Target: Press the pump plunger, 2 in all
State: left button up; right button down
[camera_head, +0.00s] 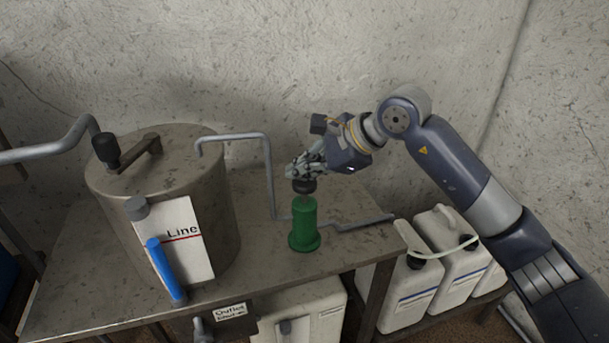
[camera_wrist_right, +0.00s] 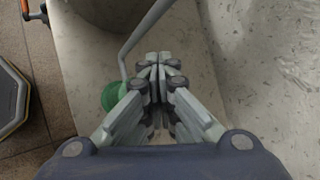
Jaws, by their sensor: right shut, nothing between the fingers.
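The green pump (camera_head: 304,226) stands upright on the metal table, with a dark plunger knob (camera_head: 304,186) on top. My right gripper (camera_head: 299,172) is shut and empty, with its fingertips just above the knob. I cannot tell whether they touch it. In the right wrist view the shut fingers (camera_wrist_right: 158,65) cover most of the pump, and only part of its green base (camera_wrist_right: 112,96) shows to their left. The plunger is hidden there. My left gripper is not in view.
A large metal tank (camera_head: 225,215) with a "Line" label and blue handle (camera_head: 164,268) stands left of the pump. A grey pipe (camera_head: 268,165) runs behind the pump. White canisters (camera_head: 410,290) sit lower right. Bare tabletop (camera_head: 345,262) lies right of the pump.

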aim_at(303, 183)
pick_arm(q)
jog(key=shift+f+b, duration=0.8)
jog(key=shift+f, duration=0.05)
pick_arm(e)
jog(key=shift+f, duration=1.05)
jog(key=shift+r, duration=0.1)
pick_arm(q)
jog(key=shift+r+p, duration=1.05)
pick_arm(e)
jog(key=shift+r, duration=2.3)
jog(key=shift+w, duration=0.1)
pick_arm(q)
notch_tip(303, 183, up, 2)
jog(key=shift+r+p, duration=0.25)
jog(key=shift+p, duration=0.95)
pick_arm(e)
notch_tip(303, 183, up, 5)
jog(key=shift+r, duration=0.1)
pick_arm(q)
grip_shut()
